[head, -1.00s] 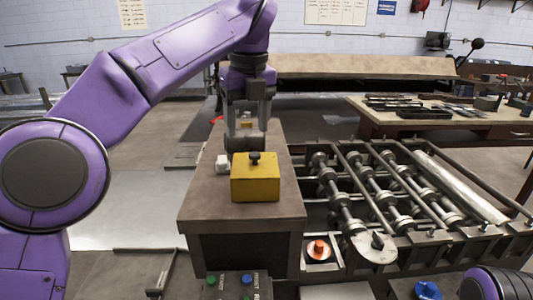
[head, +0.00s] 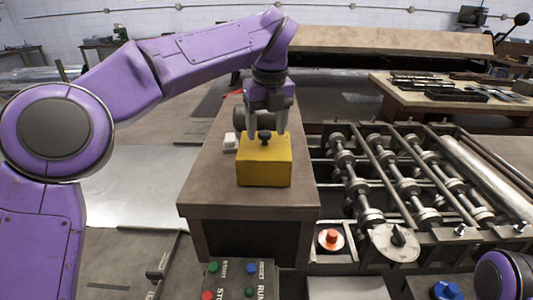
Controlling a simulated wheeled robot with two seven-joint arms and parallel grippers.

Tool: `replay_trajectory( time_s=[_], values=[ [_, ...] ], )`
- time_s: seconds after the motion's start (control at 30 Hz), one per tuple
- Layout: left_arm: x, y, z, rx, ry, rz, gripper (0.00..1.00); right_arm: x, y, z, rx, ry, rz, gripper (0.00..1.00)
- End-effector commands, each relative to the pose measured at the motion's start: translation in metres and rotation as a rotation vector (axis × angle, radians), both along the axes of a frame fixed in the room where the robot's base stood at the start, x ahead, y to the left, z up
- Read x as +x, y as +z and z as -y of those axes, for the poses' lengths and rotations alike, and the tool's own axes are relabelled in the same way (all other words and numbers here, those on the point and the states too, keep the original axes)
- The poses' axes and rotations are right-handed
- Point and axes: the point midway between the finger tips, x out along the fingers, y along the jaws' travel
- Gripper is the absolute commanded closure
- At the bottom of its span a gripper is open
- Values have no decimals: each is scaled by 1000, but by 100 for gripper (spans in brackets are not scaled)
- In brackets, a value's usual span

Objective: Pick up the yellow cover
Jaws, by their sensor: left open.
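The yellow cover (head: 264,165) is a box with a dark round knob (head: 265,137) on top. It stands on the brown cabinet (head: 215,190) in the middle of the head view. My left gripper (head: 267,130) is open, pointing down at the cover's top, with its fingers on either side of the knob. I cannot tell whether the fingers touch it. My right gripper is out of view; only a purple part of my right arm shows at the lower right corner.
A button panel (head: 240,280) is at the front.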

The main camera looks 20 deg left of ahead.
Motion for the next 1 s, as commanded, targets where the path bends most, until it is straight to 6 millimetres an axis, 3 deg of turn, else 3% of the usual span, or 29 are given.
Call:
replay_trajectory(
  time_s=[0.2,0.27,0.4,0.8,0.9,1.0],
  values=[
    [0,-1,-1,0,1,3,37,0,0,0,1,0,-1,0],
    [0,-1,-1,-1,2,2,53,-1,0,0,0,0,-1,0],
    [0,-1,-1,-1,1,2,99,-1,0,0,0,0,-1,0],
    [0,2,0,1,1,1,100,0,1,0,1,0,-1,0],
    [0,12,-1,2,2,3,100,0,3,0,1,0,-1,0],
    [1,34,0,0,3,6,100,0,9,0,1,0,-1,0]
  ],
)
